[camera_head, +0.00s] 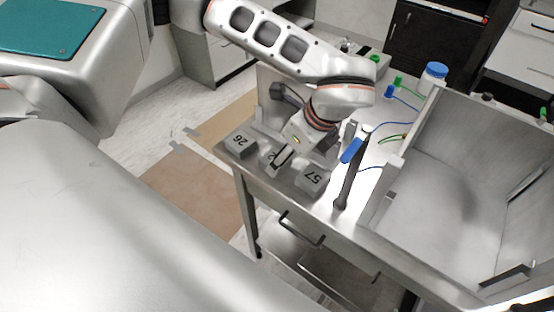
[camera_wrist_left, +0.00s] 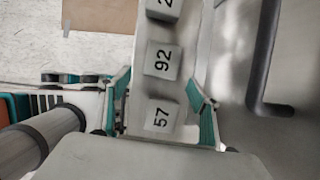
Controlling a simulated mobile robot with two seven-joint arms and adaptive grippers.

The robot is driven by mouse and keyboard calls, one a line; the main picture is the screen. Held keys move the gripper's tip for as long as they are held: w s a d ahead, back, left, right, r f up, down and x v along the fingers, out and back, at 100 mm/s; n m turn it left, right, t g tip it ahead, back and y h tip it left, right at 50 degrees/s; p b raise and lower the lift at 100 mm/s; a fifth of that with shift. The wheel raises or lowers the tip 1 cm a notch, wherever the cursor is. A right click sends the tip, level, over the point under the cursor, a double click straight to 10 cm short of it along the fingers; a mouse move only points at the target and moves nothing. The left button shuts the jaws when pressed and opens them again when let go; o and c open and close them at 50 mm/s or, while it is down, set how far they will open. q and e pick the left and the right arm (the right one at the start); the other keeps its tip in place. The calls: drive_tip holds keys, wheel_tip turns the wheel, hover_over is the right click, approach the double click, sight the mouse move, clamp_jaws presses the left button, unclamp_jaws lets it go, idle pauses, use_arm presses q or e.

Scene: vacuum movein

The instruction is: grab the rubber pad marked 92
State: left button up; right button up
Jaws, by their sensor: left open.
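Three grey rubber pads stand in a row on the metal table edge. The pad marked 92 (camera_wrist_left: 163,60) is the middle one in the left wrist view. In the head view the middle pad (camera_head: 267,158) is partly hidden by my left gripper (camera_head: 284,157). The pad marked 57 (camera_head: 313,179) is to its right, and the pad marked 26 (camera_head: 239,143) to its left. In the left wrist view my left gripper (camera_wrist_left: 157,80) is open, its teal-lined fingers either side of the row. Nothing is gripped. My right gripper is out of view.
A dark upright post with a blue part (camera_head: 350,152) stands right of the pads. A large open metal bin (camera_head: 440,170) is further right. A white bottle with a blue cap (camera_head: 432,78) and coloured leads lie behind. Drawer handles project below the table edge.

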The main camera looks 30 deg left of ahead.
use_arm(q)
drive_tip(key=shift+p+x, duration=0.3)
drive_tip(key=shift+x, duration=1.95)
drive_tip(key=shift+a, duration=0.15)
drive_tip(key=c, duration=1.2)
drive_tip(key=shift+r, duration=0.15)
